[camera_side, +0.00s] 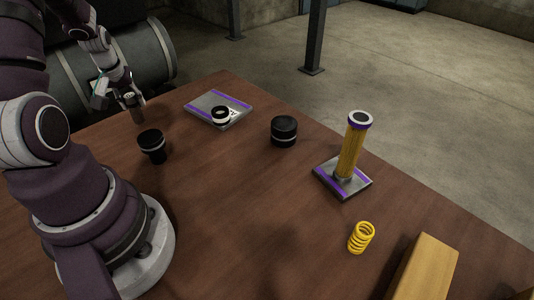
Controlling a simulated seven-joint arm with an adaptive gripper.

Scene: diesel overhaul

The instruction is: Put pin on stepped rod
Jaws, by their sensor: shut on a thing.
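My gripper (124,100) is at the upper left, above the table's far left edge. It is shut on a short grey-brown cylinder, which looks like the pin (133,107), held upright. A tall yellow ribbed column (350,152) stands upright on a grey and purple base plate (327,178) at the right. It has a purple and white collar with a dark centre on top. It may be the stepped rod, but I cannot tell for sure. My gripper is far to the left of it.
A grey and purple plate (204,101) carries a black and white ring (221,116). A black cylinder (284,131), a black stepped part (152,146), a yellow spring (361,238) and a wooden block (424,270) stand apart. The table's middle is clear.

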